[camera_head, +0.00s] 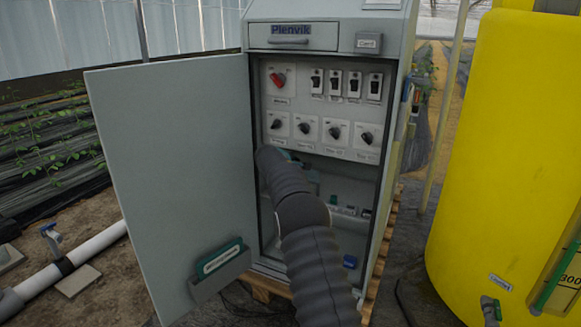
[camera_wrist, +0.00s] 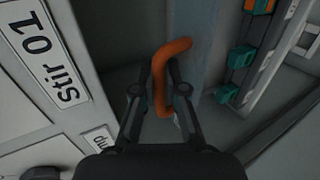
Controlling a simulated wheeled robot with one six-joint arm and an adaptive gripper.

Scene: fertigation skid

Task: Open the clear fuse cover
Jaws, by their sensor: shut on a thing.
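In the wrist view an orange bent handle (camera_wrist: 174,50) stands between the two dark fingers of my gripper (camera_wrist: 161,78). The fingers are shut on it, one on each side. I cannot make out a clear fuse cover for certain in either view, nor what the handle is fixed to. In the head view my arm reaches into the open grey cabinet (camera_head: 330,20), low on its left side below the switch panel (camera_head: 318,110).
The cabinet door (camera_head: 170,170) stands wide open to the left, with a document holder (camera_head: 220,265) on it. The wrist view shows a "Stir 01" label (camera_wrist: 47,55) and teal terminal blocks (camera_wrist: 241,57) close by. A yellow tank (camera_head: 505,130) stands at the right.

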